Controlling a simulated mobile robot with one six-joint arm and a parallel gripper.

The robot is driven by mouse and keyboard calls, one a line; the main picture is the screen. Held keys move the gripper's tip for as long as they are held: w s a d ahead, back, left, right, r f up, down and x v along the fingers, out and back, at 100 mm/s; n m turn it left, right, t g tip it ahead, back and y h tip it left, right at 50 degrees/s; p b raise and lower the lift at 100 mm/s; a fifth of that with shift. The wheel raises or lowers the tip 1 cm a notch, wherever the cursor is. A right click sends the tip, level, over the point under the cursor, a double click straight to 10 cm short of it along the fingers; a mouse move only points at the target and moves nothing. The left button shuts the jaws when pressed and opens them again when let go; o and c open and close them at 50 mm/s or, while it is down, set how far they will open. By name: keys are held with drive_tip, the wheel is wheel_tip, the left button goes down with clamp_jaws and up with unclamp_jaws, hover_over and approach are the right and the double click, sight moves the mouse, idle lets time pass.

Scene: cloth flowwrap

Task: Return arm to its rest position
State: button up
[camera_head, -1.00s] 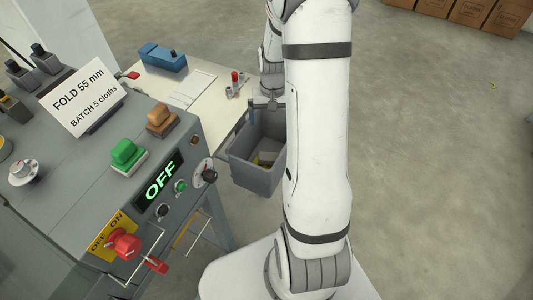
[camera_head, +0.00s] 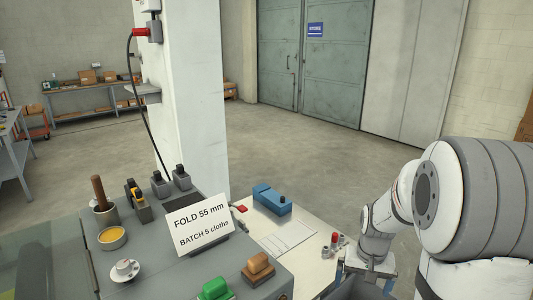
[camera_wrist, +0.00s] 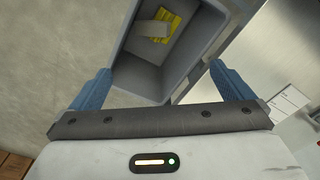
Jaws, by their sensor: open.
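My gripper (camera_wrist: 160,68) is open, its two blue fingers spread wide with nothing between them. It hangs above a grey bin (camera_wrist: 195,72), whose opening lies ahead of the fingers in the wrist view. Inside the bin are a yellow item (camera_wrist: 172,24) and a greyish piece beside it. In the head view my arm is bent at the lower right. The wrist end (camera_head: 370,264) points down beside the table, over the bin, which is mostly cut off by the frame's bottom edge.
A grey machine top (camera_head: 150,262) with a sign (camera_head: 203,227), green button (camera_head: 214,289) and brown button (camera_head: 258,266) stands at left. A pale table (camera_head: 302,262) carries a blue device (camera_head: 271,199) and a paper. A white column (camera_head: 195,100) rises behind. Open floor lies beyond.

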drive_tip(key=s+a+r+n+t, duration=0.1)
drive_tip(key=s+a+r, duration=0.4)
drive_tip(key=s, duration=0.3)
drive_tip(key=s+a+r+n+t, duration=0.1)
drive_tip(key=s+a+r+n, duration=0.1)
drive_tip(key=s+a+r, duration=0.3)
drive_tip(key=s+r, duration=0.2)
drive_tip(key=s, duration=0.1)
drive_tip(key=shift+a+n+t, duration=0.2)
drive_tip(key=shift+n+t, duration=0.1)
